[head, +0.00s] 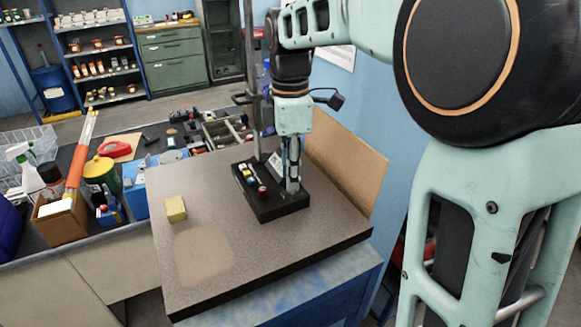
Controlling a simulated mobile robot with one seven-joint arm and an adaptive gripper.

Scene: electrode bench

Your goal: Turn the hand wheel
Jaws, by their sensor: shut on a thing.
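My gripper (292,178) points down at the right part of a black instrument base (282,209) on the grey table. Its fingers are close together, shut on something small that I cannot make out. I cannot pick out a hand wheel clearly; the gripper hides part of the instrument. A dark red round knob (262,191) sits on the base, left of the fingers and apart from them. Small yellow, white and blue parts (247,174) lie in a row behind the knob. A tall metal post (253,110) rises behind the base.
A yellow block (175,209) lies left on the grey tabletop (280,255), whose front is clear. A brown board (345,172) stands along the right edge. A cluttered dark bench (130,172) with bottles, a box and tools lies to the left and behind.

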